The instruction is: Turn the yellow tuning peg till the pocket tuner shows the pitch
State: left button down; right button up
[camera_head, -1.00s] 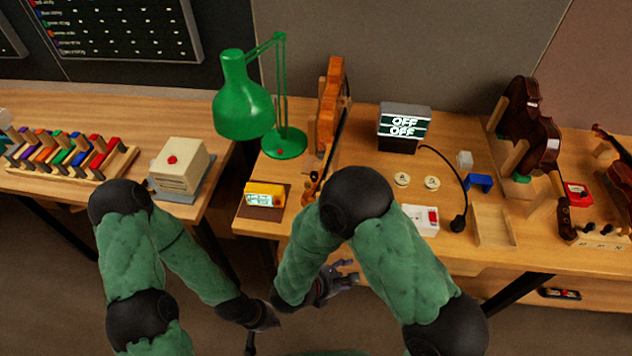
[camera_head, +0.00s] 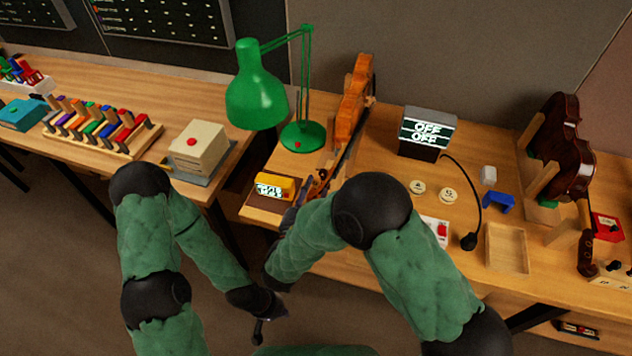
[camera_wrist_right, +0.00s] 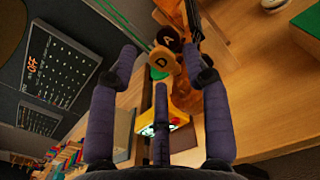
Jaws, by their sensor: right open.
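The orange violin (camera_head: 350,108) stands upright in a holder beside the green lamp, scroll end toward me. In the right wrist view, a tan peg head marked D (camera_wrist_right: 160,61) and a darker one marked A (camera_wrist_right: 167,40) show ahead of my fingers; the D one looks yellowish. The yellow pocket tuner (camera_head: 276,186) lies left of the scroll on a dark mat; its lit screen is too small to read. My right gripper (camera_wrist_right: 158,66) is open, its fingers spread around the D peg's line of sight, contact unclear. My left gripper (camera_head: 268,318) hangs low before the bench, jaws unclear.
The green lamp (camera_head: 258,92) stands behind the tuner. A bent-neck microphone (camera_head: 469,240), a wooden tray (camera_head: 508,250) and a blue block (camera_head: 497,202) lie right. A beige box (camera_head: 198,147) sits on the left bench.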

aim_at(315, 182)
jog(key=shift+x, duration=1.8)
grip_shut()
